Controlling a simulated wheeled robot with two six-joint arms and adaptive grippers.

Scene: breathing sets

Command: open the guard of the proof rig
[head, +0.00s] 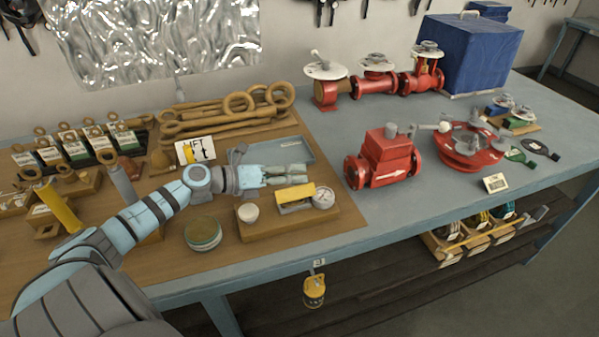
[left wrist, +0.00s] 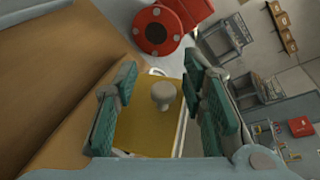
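The proof rig (head: 255,233) is a wooden base near the front of the bench, with a round white-faced gauge (head: 324,198) and a pale round knob (head: 249,212). Its yellow guard (head: 295,196) stands between these two. The guard's yellow face also fills the middle of the left wrist view (left wrist: 148,130), with a grey knob (left wrist: 163,91) on it. My left gripper (head: 304,172) is just behind and above the guard. In the left wrist view its green-padded fingers (left wrist: 163,72) are apart, on either side of the knob, and seem not to touch it. My right gripper is out of view.
A round tin (head: 203,234) stands left of the rig. A blue-grey tray (head: 297,151) lies behind my left gripper. A red valve body (head: 384,160) stands to the right. A yellow-topped lock tag (head: 314,288) hangs at the bench front. Bench right of the rig is clear.

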